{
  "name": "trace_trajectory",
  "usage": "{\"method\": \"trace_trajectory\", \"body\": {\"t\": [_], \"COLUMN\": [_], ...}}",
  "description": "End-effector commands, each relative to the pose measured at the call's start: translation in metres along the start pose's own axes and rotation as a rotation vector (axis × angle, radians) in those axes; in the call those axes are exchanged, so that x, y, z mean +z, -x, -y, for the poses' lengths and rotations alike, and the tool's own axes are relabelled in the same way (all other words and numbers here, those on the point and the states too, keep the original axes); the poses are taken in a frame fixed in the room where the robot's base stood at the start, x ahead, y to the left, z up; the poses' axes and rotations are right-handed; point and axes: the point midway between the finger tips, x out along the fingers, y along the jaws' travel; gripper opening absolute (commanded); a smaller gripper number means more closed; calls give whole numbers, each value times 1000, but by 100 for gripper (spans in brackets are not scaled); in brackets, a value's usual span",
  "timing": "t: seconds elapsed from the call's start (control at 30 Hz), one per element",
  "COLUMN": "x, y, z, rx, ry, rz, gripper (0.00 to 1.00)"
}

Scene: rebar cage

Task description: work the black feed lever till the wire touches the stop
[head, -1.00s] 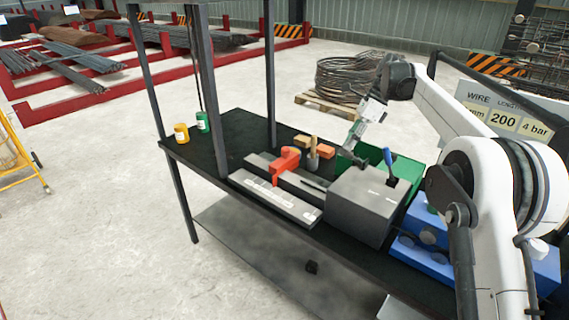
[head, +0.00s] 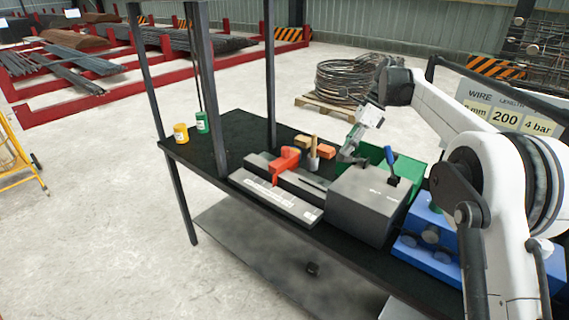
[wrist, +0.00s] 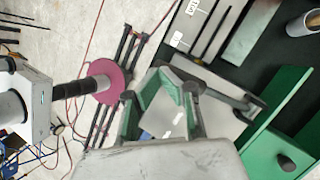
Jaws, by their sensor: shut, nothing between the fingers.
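My gripper (head: 346,158) is shut and empty, low over the bench beside the back left corner of the grey machine box (head: 366,205). It also fills the middle of the wrist view (wrist: 178,80). A red-orange block (head: 285,161), possibly the stop, sits on the grey bar left of the box. I cannot make out the wire.
A green tray (head: 409,170) lies behind the box, and a blue machine (head: 427,240) is at its right. A wooden-handled tool (head: 314,153) and small orange blocks stand near my gripper. Dark posts rise from the black bench (head: 235,135); its left part is mostly clear.

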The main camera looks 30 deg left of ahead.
Motion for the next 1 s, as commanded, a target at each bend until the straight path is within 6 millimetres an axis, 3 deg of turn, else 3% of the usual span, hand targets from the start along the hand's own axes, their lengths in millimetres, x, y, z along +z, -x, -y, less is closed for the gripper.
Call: {"method": "trace_trajectory", "body": {"t": [1.0], "x": [-3], "y": [-18], "z": [-3], "rx": [0], "ry": [0], "rz": [0], "gripper": [0]}}
